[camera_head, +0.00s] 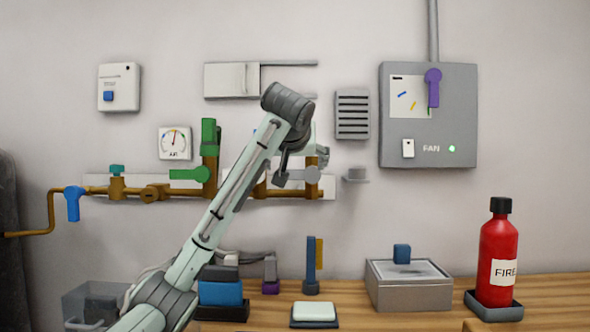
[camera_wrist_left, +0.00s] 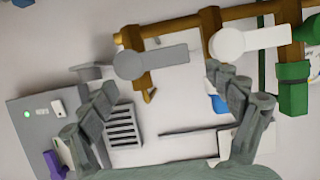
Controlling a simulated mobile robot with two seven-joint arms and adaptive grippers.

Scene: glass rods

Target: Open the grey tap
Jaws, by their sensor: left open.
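The grey tap (camera_head: 313,175) is at the right end of the brown pipework on the wall. In the left wrist view the grey tap (camera_wrist_left: 130,65) shows a round hub with a flat lever running sideways, roughly along the pipe. My left gripper (camera_head: 302,167) is in front of it, partly hiding it in the head view. In the wrist view my left gripper (camera_wrist_left: 161,78) is open and empty, its fingertips spread to either side of the grey lever, with no clear contact. A white tap (camera_wrist_left: 228,43) sits beside it. My right gripper is not in view.
Green taps (camera_head: 190,174) and a blue tap (camera_head: 72,200) are farther left on the pipe. A vent (camera_head: 352,114) and a fan panel (camera_head: 400,150) are to the right. Below, the bench holds a grey box (camera_head: 410,293) and a red extinguisher (camera_head: 499,250).

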